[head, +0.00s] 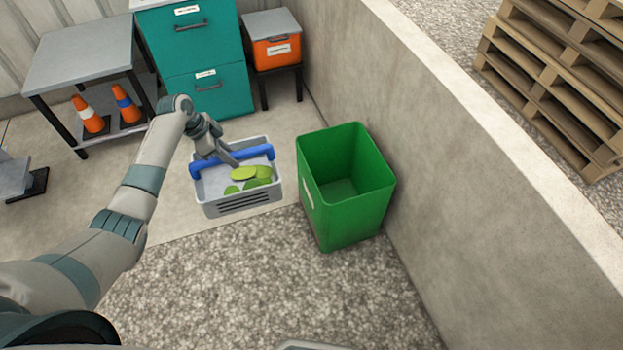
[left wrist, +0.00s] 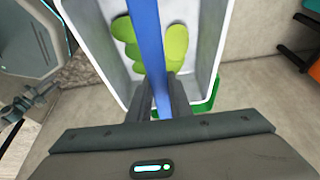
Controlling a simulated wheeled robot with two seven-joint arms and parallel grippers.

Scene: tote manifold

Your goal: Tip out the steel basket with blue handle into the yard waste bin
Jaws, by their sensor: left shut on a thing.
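The steel basket (head: 241,207) is grey with a slotted front and a blue handle (head: 254,152) across its top. It holds several flat green pieces (head: 244,173) and looks upright. My left gripper (head: 232,160) is shut on the blue handle. In the left wrist view the two fingers (left wrist: 163,100) sit on either side of the handle (left wrist: 148,50), above the basket (left wrist: 208,45). The green bin (head: 348,222), open at the top, stands just right of the basket. Its inside looks empty. My right gripper is not in view.
A concrete wall (head: 470,150) runs close along the bin's right side. Behind stand a teal drawer cabinet (head: 205,62), an orange box (head: 277,52) on a stand, and a grey table (head: 80,55) with traffic cones (head: 90,115) beneath. Gravel ground (head: 260,290) in front is clear.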

